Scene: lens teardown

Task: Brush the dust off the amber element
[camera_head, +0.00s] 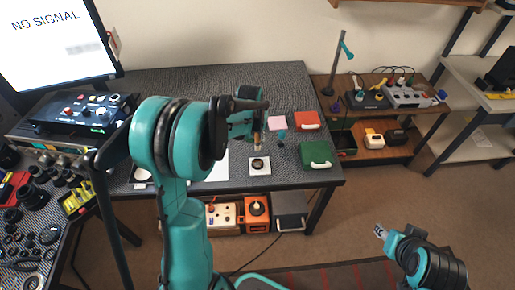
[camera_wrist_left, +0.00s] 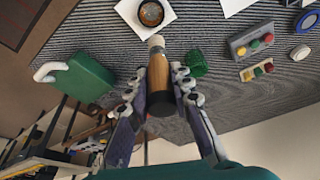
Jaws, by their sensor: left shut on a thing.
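The amber element (camera_head: 258,162) is a small round piece with a dark ring, lying on a white square pad (camera_head: 252,173) near the table's front edge. It also shows at the top of the left wrist view (camera_wrist_left: 151,13). My left gripper (camera_wrist_left: 158,88) is shut on a brush (camera_wrist_left: 158,72) with a wooden handle, a dark butt and a pale tip. The tip points toward the element and appears short of it; contact is not visible. In the head view the brush (camera_head: 257,140) hangs from my left gripper (camera_head: 256,126) above the pad. My right gripper (camera_head: 380,232) is away from the table, its finger opening unclear.
A small green round object (camera_wrist_left: 195,63) stands close to the brush. A monitor (camera_head: 55,45) and instruments fill the left side.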

